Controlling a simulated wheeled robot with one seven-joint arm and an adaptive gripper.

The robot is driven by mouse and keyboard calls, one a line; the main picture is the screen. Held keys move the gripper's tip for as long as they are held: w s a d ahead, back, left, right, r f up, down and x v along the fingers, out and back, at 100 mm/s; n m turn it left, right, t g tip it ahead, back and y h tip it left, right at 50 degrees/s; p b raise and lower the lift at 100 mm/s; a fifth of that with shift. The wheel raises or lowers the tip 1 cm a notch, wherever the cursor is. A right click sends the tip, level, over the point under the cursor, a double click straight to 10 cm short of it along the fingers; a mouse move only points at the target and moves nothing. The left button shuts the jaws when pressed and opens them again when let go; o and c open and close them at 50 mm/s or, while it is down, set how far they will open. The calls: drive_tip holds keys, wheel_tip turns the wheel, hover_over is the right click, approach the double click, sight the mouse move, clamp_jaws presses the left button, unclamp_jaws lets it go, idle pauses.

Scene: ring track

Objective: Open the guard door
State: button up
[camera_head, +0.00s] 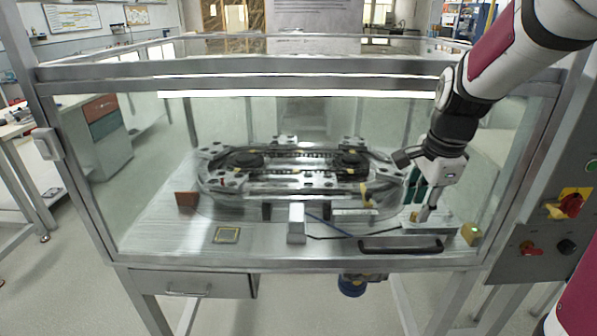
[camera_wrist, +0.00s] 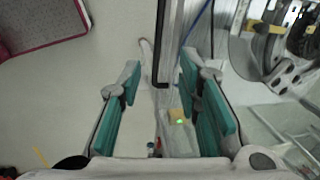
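The guard door (camera_head: 300,262) is a clear pane in a metal frame on the front of the enclosure, and it looks closed. Its black bar handle (camera_head: 400,247) lies level along the lower right edge. In the wrist view the handle (camera_wrist: 156,45) runs upright in the picture, between the lines of the two fingers. My gripper (camera_head: 425,203) is above the handle's right part in the head view. Its teal fingers (camera_wrist: 160,68) are spread wide in the wrist view with nothing held. I see no contact with the handle; the exact distance is unclear.
Behind the pane stands an oval ring track (camera_head: 300,165) on a metal table. A small yellow box with a green light (camera_head: 471,234) sits right of the handle. A control panel with a red knob (camera_head: 571,203) is at the right. A drawer (camera_head: 190,284) is below left.

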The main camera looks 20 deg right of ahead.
sight(405, 249)
drive_tip(key=shift+m, duration=0.5)
drive_tip(key=f, duration=0.4)
drive_tip(key=w+d+f+b, duration=0.1)
drive_tip(key=f, duration=0.4)
drive_tip(key=w+d+f, duration=0.1)
drive_tip(key=f, duration=0.4)
drive_tip(key=shift+w+f, duration=0.1)
drive_tip(key=shift+f, duration=0.15)
drive_tip(key=shift+c, duration=0.2)
clamp_jaws()
